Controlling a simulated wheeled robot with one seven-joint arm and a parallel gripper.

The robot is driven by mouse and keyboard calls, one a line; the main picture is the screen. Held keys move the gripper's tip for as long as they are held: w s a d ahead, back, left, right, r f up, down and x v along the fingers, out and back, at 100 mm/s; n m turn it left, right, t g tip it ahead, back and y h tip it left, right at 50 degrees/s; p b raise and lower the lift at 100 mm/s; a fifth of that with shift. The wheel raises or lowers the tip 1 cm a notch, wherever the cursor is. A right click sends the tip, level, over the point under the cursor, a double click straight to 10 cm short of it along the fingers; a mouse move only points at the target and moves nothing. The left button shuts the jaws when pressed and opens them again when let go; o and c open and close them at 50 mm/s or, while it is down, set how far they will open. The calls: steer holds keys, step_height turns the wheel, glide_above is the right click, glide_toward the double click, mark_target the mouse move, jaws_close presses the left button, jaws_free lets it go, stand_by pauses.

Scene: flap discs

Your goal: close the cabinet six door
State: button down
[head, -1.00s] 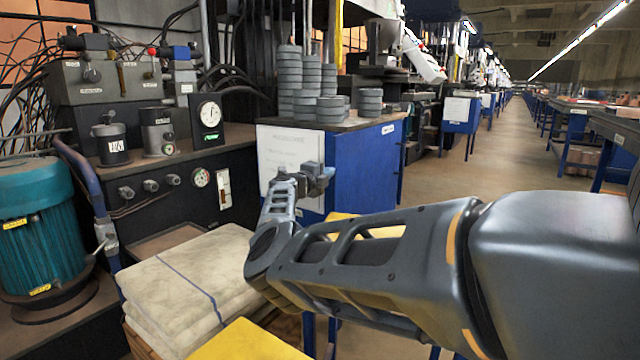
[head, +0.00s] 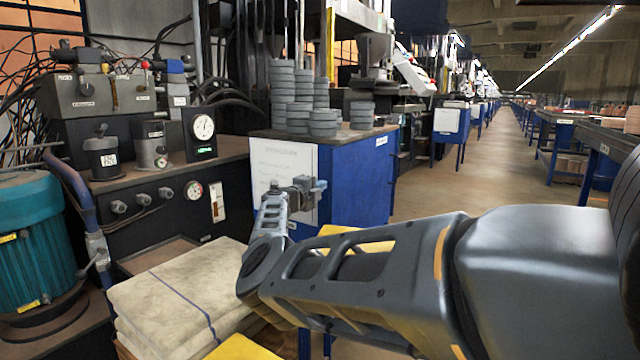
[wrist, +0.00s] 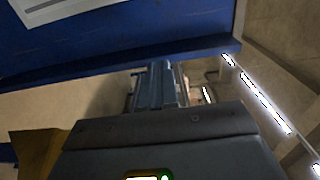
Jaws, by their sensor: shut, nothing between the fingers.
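In the head view a blue cabinet (head: 358,185) stands ahead with a white printed sheet (head: 283,180) on its near face. I cannot tell which cabinet is number six, and no open door is clear. My gripper (head: 316,187) is in front of this blue cabinet near the sheet's right edge, shut and empty. I cannot tell whether it touches the cabinet. In the wrist view my gripper (wrist: 160,85) points toward a blue panel edge (wrist: 130,62), with part of a white sheet above it.
Stacks of grey discs (head: 300,110) stand on the cabinet top. Folded cloths (head: 180,290) and a yellow surface (head: 243,348) lie close below my arm. A teal motor (head: 35,250) and a hydraulic bench stand at left. The aisle (head: 485,160) at right is open floor.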

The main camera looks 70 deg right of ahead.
mark_target(330, 169)
steer(key=shift+w+a+r+p, duration=0.75)
steer(key=shift+w+a+r, duration=0.85)
steer(key=shift+a, duration=3.7)
steer(key=b+x, duration=0.5)
steer(key=x, duration=0.8)
steer(key=shift+s+d+r, duration=0.3)
steer(key=shift+r, duration=0.15)
